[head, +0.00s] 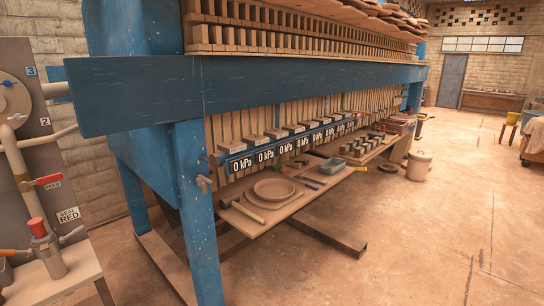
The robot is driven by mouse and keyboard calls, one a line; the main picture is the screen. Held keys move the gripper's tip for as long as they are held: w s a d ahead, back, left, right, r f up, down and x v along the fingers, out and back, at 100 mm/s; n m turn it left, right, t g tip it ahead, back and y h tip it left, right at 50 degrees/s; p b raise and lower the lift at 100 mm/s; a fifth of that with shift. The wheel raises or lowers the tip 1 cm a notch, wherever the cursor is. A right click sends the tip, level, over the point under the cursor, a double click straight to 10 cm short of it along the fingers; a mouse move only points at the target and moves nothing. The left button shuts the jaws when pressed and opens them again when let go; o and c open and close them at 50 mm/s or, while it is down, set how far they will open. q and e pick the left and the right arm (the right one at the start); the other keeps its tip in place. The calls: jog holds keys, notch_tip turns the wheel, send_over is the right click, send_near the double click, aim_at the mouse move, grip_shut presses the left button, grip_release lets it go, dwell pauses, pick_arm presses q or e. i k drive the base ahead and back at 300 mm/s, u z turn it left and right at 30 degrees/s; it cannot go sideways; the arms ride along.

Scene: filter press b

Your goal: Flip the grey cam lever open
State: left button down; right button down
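No grey lever is marked by name. A coupling (47,252) with a red cap stands upright on a small table at the lower left. A grey lever-like arm (72,235) sticks out at its right side, tilted up to the right. Which of these is the cam lever, and whether either is open or shut, I cannot tell. A small grey fitting (204,184) also sits on the blue press post. Neither of my grippers is in view.
A panel with grey pipes (12,140) and a red valve handle (49,181) stands behind the small table (75,272). The blue press (190,90) fills the middle. A low shelf (255,226) holds a plate and tools. The floor at right is open.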

aim_at(62, 239)
jog(key=u, duration=0.4)
jog(key=i, duration=0.75)
jog(key=u, duration=1.8)
